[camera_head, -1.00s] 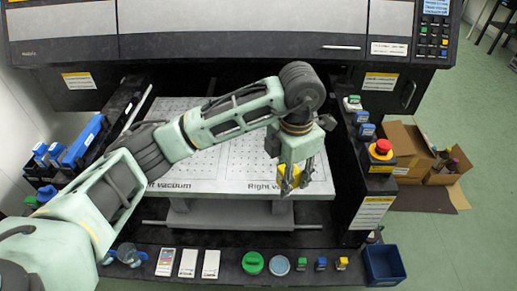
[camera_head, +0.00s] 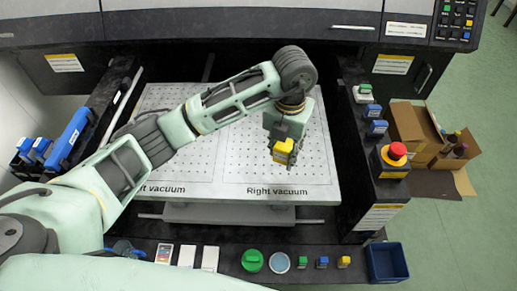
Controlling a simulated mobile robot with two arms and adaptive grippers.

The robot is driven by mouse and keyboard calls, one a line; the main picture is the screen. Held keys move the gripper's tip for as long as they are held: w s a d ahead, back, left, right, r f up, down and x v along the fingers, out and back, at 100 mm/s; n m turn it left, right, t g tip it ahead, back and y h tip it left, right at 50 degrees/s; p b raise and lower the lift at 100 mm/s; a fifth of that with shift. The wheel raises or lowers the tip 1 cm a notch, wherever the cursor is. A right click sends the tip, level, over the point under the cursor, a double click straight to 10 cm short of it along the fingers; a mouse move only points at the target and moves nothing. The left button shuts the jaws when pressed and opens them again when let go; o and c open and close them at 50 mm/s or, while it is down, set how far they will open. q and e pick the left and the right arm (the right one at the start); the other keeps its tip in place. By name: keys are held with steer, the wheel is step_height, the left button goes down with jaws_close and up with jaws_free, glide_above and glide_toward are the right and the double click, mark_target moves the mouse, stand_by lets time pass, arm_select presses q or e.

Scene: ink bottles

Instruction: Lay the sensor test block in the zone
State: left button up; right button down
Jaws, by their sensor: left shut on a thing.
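My left gripper (camera_head: 284,143) is shut on a small yellow block (camera_head: 283,149), which I take to be the sensor test block. Its lower part looks dark, and the fingers hide some of it. The gripper holds it over the right half of the white perforated plate (camera_head: 235,175), above the printed words "Right vacuum". I cannot tell its exact height above the plate. No separately marked zone shows apart from the plate's labelled vacuum areas. My arm covers part of the plate's left half. My right gripper is not in view.
A red emergency button (camera_head: 397,152) stands right of the plate. A cardboard box (camera_head: 415,125) sits on the floor right.

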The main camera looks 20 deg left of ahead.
arm_select(q)
steer(key=p, duration=0.2)
glide_above(258, 165)
step_height(258, 165, down, 4)
steer(key=shift+w+f, duration=0.15)
steer(key=shift+f, duration=0.3)
step_height(258, 165, down, 3)
steer(key=shift+f+p, duration=0.1)
steer(key=shift+p, duration=0.8)
steer(key=shift+f, duration=0.2)
steer(key=shift+f+b, duration=0.2)
steer(key=shift+b, duration=0.1)
steer(key=o, duration=1.2)
